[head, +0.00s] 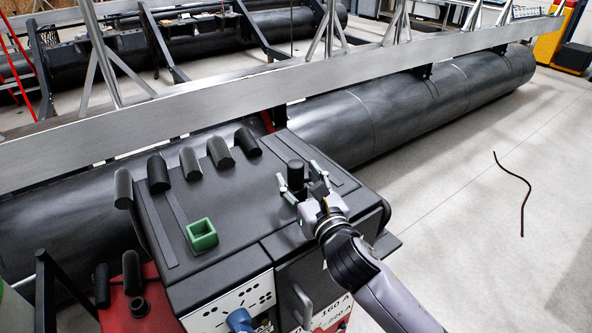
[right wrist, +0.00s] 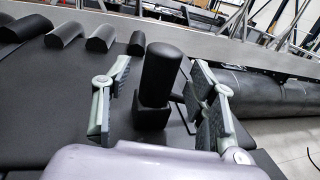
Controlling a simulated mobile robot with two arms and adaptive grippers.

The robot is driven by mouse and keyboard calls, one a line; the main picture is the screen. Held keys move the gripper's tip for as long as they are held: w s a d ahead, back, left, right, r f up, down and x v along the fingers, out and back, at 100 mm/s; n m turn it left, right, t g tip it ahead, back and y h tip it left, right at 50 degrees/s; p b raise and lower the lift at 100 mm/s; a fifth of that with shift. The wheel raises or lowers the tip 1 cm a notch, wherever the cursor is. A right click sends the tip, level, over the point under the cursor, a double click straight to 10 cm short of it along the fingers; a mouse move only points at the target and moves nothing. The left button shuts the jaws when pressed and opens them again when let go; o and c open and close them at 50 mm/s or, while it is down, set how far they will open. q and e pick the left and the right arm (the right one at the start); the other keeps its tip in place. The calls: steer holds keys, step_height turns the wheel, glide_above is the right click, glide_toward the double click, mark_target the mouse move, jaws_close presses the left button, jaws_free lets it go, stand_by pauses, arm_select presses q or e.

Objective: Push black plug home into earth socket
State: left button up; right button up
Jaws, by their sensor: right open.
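The black plug (head: 296,172) looks like a rounded black cylinder on a square black block, on top of the dark machine housing (head: 245,210). In the right wrist view the plug (right wrist: 161,75) leans slightly to the right. My right gripper (head: 300,182) is open, its fingers on either side of the plug. The right wrist view shows gaps between the plug and both fingers. An open green square box (head: 202,235) stands on the housing, left of the plug. I cannot tell which part is the earth socket. My left gripper is not in view.
Several black rounded pieces (head: 190,163) line the back edge of the housing. A grey beam (head: 150,120) and a long black float (head: 420,105) run behind it. A blue connector (head: 240,320) sits on the front panel. A dark cable (head: 522,190) lies on clear floor to the right.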

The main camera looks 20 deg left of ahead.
steer(key=shift+x, duration=1.15)
steer(key=shift+s+d, duration=0.1)
steer(key=shift+c, duration=0.4)
jaws_close()
